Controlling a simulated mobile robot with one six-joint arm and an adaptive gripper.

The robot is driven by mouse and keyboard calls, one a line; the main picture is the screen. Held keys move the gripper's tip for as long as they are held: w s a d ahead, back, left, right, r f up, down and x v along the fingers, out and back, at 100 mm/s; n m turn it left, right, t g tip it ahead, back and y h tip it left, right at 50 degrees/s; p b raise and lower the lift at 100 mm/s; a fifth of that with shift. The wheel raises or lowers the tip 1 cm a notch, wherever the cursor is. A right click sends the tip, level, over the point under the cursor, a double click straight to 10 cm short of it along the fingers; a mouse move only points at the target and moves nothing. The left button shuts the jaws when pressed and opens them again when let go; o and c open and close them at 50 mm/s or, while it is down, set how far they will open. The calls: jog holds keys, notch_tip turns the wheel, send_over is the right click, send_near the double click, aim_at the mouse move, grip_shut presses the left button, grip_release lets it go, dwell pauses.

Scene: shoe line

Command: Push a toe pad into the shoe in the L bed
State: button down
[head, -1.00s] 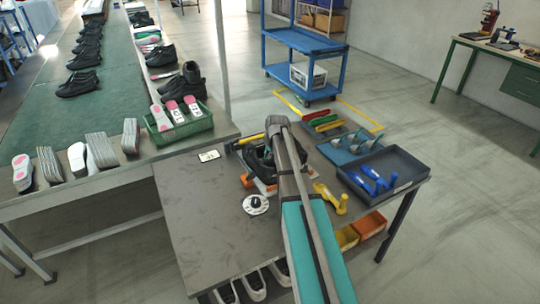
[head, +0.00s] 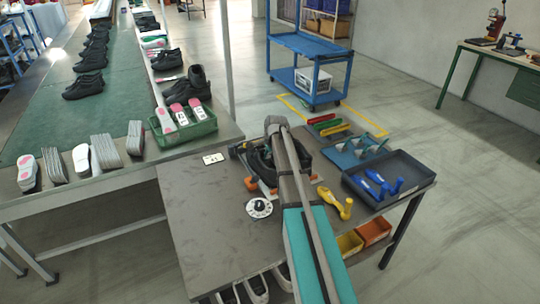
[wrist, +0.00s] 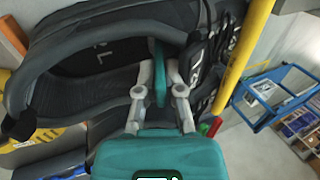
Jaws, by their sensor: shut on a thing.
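The black shoe (head: 262,160) sits on an orange-ended bed on the table, partly covered by my arm. In the wrist view the shoe (wrist: 90,80) fills the upper left, its opening facing me, with an L on the lining. My gripper (wrist: 160,75) is shut on a thin teal pad (wrist: 159,72), seen edge-on. The pad is at the right part of the shoe's opening, near the laces. I cannot tell how deep it is or whether it touches the shoe. My arm hides the gripper in the head view.
A blue mat (head: 338,159) with grey-teal pieces and a dark tray (head: 416,181) with blue tools lie right of the shoe. A yellow tool (head: 335,203) and a round white dial (head: 259,208) lie nearer.

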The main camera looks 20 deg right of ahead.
jog(key=shift+w, duration=0.15)
jog(key=c, duration=0.7)
grip_release()
dwell(0.4)
jog(key=shift+s+r, duration=0.2)
jog(key=shift+s, duration=0.4)
jog(key=shift+s+r+p, duration=0.2)
jog(key=shift+s+p, duration=0.2)
jog(key=shift+s, duration=0.1)
jog(key=shift+r, duration=0.1)
jog(key=shift+r+p, duration=1.4)
jog(key=shift+p, duration=0.15)
jog(key=shift+r, duration=0.1)
